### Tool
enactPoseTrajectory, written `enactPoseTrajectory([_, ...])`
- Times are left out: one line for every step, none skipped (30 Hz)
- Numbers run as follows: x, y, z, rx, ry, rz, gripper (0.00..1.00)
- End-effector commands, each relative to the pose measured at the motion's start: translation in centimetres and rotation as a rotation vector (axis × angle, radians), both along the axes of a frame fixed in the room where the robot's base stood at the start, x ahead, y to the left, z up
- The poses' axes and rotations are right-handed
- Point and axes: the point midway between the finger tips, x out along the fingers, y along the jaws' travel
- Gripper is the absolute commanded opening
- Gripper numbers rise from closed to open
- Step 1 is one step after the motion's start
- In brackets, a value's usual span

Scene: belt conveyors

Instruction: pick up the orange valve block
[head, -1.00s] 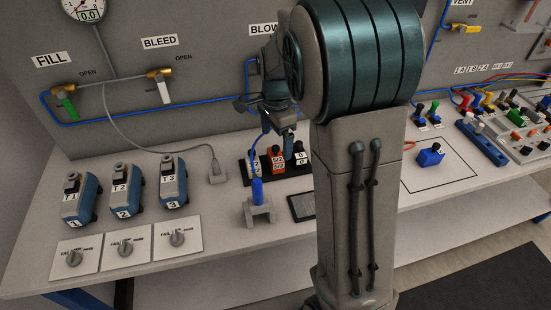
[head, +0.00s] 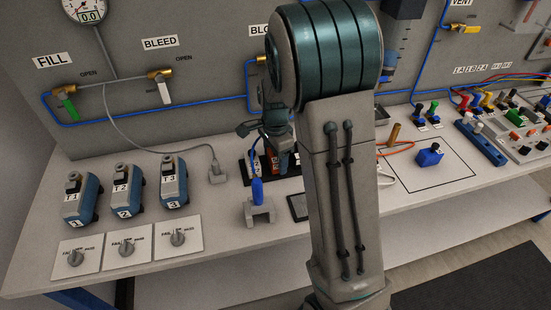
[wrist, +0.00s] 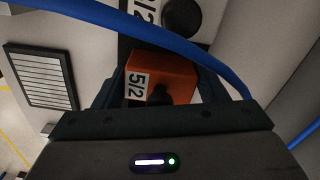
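The orange valve block (head: 272,162) stands in a black holder (head: 244,168) on the bench, partly covered by my gripper in the head view. In the wrist view the orange valve block (wrist: 163,75), with a white 5/2 label, lies between my fingers. My gripper (head: 279,160) is low over the block and points down at it. In the wrist view my gripper (wrist: 160,88) looks open, with one finger on each side of the block; finger contact cannot be made out.
A blue cable (wrist: 130,20) crosses the wrist view close to the fingers. A blue plug (head: 257,190) stands in a grey stand (head: 260,212) in front of the holder. Blue units (head: 125,192) stand to the left. A blue block (head: 430,155) sits in an outlined square to the right.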

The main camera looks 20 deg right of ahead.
Motion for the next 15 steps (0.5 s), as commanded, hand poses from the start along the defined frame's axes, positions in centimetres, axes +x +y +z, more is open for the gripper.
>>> enactPoseTrajectory([0.0,0.0,0.0,0.000,0.000,0.000,0.47])
enactPoseTrajectory([0.0,0.0,0.0,0.000,0.000,0.000,0.39])
enactPoseTrajectory([0.0,0.0,0.0,0.000,0.000,0.000,0.39])
enactPoseTrajectory([0.0,0.0,0.0,0.000,-0.001,0.000,0.38])
enactPoseTrajectory([0.0,0.0,0.0,0.000,-0.001,0.000,0.38])
enactPoseTrajectory([0.0,0.0,0.1,0.000,-0.001,0.000,0.38])
enactPoseTrajectory([0.0,0.0,0.1,0.000,-0.001,0.000,0.38])
enactPoseTrajectory([0.0,0.0,0.1,0.000,-0.001,0.000,0.38])
enactPoseTrajectory([0.0,0.0,0.1,0.000,-0.001,0.000,0.38])
enactPoseTrajectory([0.0,0.0,0.2,0.000,-0.001,0.000,0.38])
enactPoseTrajectory([0.1,0.0,0.3,0.001,-0.002,0.000,0.38])
enactPoseTrajectory([0.1,0.0,0.6,0.000,-0.003,0.001,0.38])
enactPoseTrajectory([0.1,0.0,0.9,0.001,-0.004,0.001,0.38])
enactPoseTrajectory([0.1,0.0,1.3,0.001,-0.004,0.001,0.38])
enactPoseTrajectory([0.1,0.0,2.0,0.000,-0.005,0.001,0.38])
